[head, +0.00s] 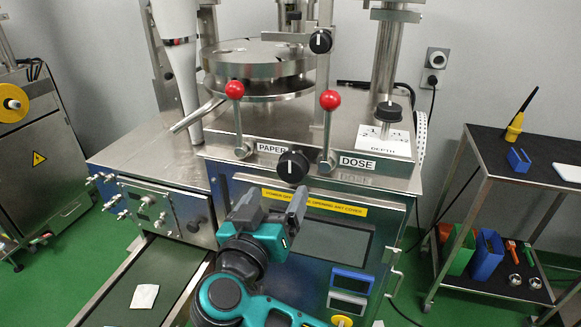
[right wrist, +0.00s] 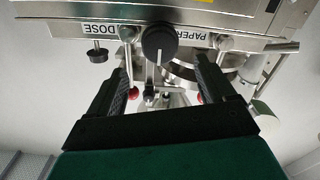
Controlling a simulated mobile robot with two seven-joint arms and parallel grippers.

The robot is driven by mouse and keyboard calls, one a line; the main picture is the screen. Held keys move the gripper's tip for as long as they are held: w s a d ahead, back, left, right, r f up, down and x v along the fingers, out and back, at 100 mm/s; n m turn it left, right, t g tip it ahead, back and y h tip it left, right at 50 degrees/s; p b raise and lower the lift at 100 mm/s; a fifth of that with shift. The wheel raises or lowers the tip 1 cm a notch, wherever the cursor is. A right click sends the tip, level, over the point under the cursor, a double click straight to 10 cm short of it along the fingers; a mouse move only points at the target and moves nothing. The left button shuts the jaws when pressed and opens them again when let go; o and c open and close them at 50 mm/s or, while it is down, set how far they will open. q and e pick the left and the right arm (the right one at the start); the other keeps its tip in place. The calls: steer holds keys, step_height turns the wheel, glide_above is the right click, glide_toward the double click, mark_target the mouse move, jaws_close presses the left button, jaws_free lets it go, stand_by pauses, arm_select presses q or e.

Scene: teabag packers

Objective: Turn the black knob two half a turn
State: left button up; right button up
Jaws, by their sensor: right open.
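A black knob (head: 293,166) with a white pointer line sits on the front of the steel machine, between the PAPER label (head: 272,148) and the DOSE label (head: 357,163). Its line is near vertical. In the right wrist view this knob (right wrist: 159,42) shows at the top middle, beyond the fingertips. A second black knob (head: 321,41) with a white line is higher up on a post. My right gripper (head: 270,208) is open and empty, below and slightly left of the lower knob. It also shows in the right wrist view (right wrist: 163,68), its fingers apart. My left gripper is not in view.
Two red-ball levers (head: 234,90) (head: 330,100) stand either side of the lower knob. A black depth knob (head: 389,111) is at the right. A steel cart (head: 480,170) stands right. A white teabag (head: 145,297) lies on the conveyor (head: 112,312) at lower left.

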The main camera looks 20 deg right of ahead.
mark_target(290, 172)
steer(key=x, duration=0.9)
steer(key=shift+w+d, duration=0.15)
steer(key=shift+c, duration=0.3)
steer(key=c, duration=1)
